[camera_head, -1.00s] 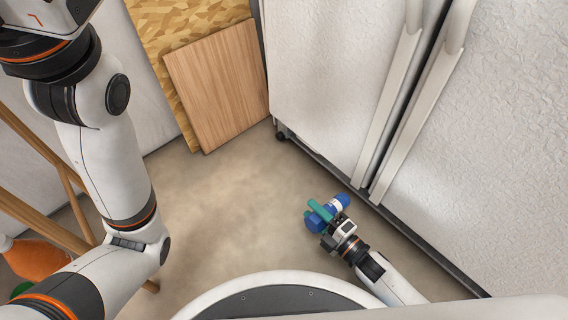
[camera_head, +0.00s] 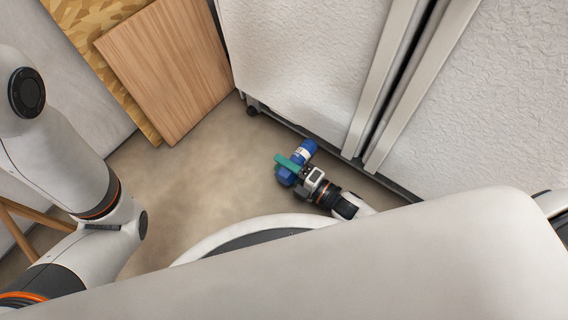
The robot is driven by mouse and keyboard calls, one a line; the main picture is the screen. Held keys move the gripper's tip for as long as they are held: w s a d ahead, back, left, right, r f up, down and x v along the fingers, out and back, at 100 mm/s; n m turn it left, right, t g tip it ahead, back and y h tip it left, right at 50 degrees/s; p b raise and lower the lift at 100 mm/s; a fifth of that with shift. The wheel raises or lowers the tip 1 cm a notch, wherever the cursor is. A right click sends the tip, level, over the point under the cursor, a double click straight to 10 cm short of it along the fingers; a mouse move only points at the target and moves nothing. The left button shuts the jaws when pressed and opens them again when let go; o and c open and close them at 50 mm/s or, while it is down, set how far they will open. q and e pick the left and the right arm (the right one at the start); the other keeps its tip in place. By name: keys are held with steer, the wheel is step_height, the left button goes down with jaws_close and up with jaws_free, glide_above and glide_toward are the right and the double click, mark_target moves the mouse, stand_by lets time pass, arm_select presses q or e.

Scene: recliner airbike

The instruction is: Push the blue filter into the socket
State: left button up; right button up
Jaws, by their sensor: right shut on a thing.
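The blue filter (camera_head: 306,148) is a blue cylinder with a white band. It is in my right gripper (camera_head: 291,168), right of the middle of the picture, above the floor. The gripper has green fingers and is shut on the filter, whose blue ends stick out on both sides. My left arm comes in at the left, but its gripper is out of the picture. I see no socket.
A white textured cabinet (camera_head: 300,60) with long vertical handles (camera_head: 385,80) stands behind and right of the right gripper. Wooden boards (camera_head: 168,68) lean at the upper left. Wooden legs (camera_head: 18,232) show at the lower left. Bare floor (camera_head: 190,190) lies in the middle.

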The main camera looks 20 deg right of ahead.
mark_target(299, 149)
steer(key=shift+w+d+b, duration=0.2)
steer(key=shift+w+d, duration=0.6)
steer(key=shift+d, duration=0.25)
steer(key=shift+w+d+b, duration=0.15)
steer(key=shift+w+d, duration=0.65)
steer(key=shift+d, duration=0.2)
steer(key=shift+w+d, duration=0.2)
steer(key=shift+d, duration=0.05)
steer(key=shift+p, duration=0.3)
steer(key=shift+w+d, duration=0.5)
steer(key=shift+d, duration=0.1)
stand_by(0.5)
steer(key=shift+s, duration=0.1)
steer(key=shift+s+a, duration=0.2)
steer(key=shift+a, duration=0.15)
steer(key=shift+p, duration=0.3)
stand_by(1.4)
